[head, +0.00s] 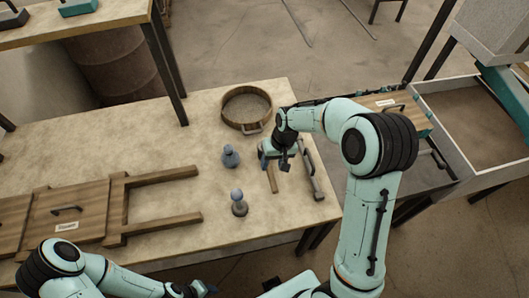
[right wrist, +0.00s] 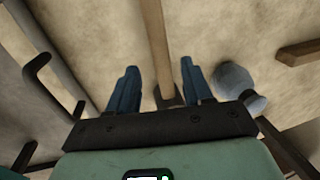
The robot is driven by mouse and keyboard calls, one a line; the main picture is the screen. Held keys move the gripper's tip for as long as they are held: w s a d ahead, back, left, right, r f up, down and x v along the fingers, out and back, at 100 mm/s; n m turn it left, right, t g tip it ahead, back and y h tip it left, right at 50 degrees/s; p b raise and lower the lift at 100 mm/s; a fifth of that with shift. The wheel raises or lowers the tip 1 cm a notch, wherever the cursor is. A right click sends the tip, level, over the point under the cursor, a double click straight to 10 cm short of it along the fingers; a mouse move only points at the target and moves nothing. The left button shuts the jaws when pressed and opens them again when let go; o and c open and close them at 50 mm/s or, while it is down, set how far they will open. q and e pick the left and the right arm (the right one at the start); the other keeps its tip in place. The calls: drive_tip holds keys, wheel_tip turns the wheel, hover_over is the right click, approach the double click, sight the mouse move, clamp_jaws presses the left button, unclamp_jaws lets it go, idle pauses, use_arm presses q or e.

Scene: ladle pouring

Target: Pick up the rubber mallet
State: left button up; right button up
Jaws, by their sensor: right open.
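The rubber mallet lies on the table. Its wooden handle (head: 272,181) points toward me in the head view, and my right gripper covers most of the head end. In the right wrist view the handle (right wrist: 158,40) runs down between my fingers to a dark part, probably the mallet head. My right gripper (head: 276,160) is open over the mallet; its two blue fingers (right wrist: 160,85) stand on either side of the handle line, with gaps visible. Touching cannot be told. My left gripper (head: 200,290) is at the bottom edge, its jaws unclear.
A grey bar with a handle (head: 311,172) lies close to the right of the mallet. Two blue-grey knobbed objects (head: 230,156) (head: 239,203) stand to the left. A round wooden sieve (head: 247,108) lies behind. A wooden frame (head: 160,225) takes up the left front.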

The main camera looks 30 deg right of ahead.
sight(270, 168)
drive_tip(key=f, duration=0.3)
drive_tip(key=a+f, duration=0.1)
drive_tip(key=shift+w+a+f, duration=0.1)
drive_tip(key=shift+w+f, duration=0.2)
drive_tip(key=shift+f, duration=0.1)
clamp_jaws()
drive_tip(key=shift+r, duration=0.1)
